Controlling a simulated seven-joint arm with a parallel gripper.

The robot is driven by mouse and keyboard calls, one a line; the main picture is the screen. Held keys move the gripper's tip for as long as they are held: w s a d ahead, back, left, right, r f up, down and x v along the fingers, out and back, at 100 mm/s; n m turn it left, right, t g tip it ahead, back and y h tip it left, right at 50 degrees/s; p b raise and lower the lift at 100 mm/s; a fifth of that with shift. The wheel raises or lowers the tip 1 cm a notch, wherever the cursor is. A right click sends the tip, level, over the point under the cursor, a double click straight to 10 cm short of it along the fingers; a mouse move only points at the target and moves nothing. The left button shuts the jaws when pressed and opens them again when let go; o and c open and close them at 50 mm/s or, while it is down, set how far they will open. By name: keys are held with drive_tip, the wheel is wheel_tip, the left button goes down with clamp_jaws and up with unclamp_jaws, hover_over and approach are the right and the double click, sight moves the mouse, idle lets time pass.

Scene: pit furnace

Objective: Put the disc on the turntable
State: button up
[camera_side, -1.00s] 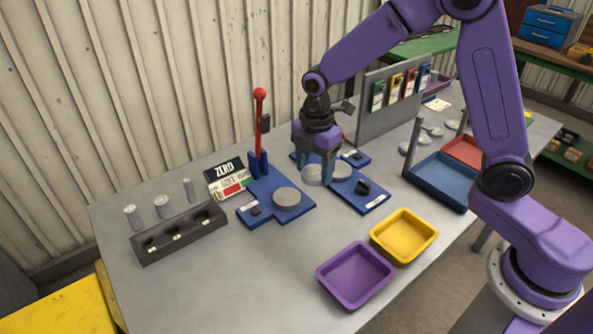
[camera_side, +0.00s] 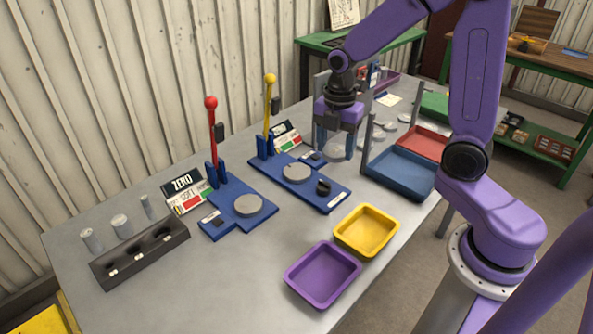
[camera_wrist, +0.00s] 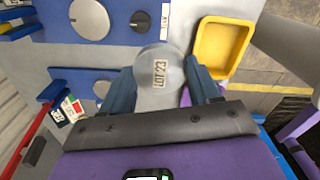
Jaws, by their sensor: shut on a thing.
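My gripper (camera_side: 336,148) is shut on a pale grey disc (camera_wrist: 160,78) with a label reading LOT 23. It holds the disc above the table, right of the blue station with the yellow-knobbed lever. That station carries a flat round grey plate (camera_side: 297,172), bare on top, and a black knob (camera_side: 323,187). A second blue station with a red-knobbed lever carries a similar round plate (camera_side: 248,205), also bare. I cannot tell for sure which plate is the turntable. In the wrist view, the disc sits between both fingers, and a plate (camera_wrist: 90,18) shows at upper left.
A yellow tray (camera_side: 366,231) and a purple tray (camera_side: 322,274) stand empty at the front. A blue tray (camera_side: 398,174) with upright posts is right of my gripper. A dark block (camera_side: 140,255) and several metal cylinders are at left. The levers (camera_side: 212,140) rise high.

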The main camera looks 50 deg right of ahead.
drive_tip(key=shift+w+d, duration=0.1)
drive_tip(key=shift+d, duration=0.4)
drive_tip(key=w+f, duration=0.5)
drive_tip(key=w, duration=0.4)
hover_over(297, 171)
drive_tip(key=f, duration=0.2)
drive_tip(key=s+f, duration=0.1)
drive_tip(key=shift+d+f, duration=0.1)
drive_tip(key=shift+f, duration=0.25)
drive_tip(key=shift+w+f, duration=0.55)
drive_tip(key=shift+f, duration=1.55)
drive_tip(key=shift+f, duration=0.15)
drive_tip(key=o, duration=1.3)
drive_tip(key=shift+o, duration=0.2)
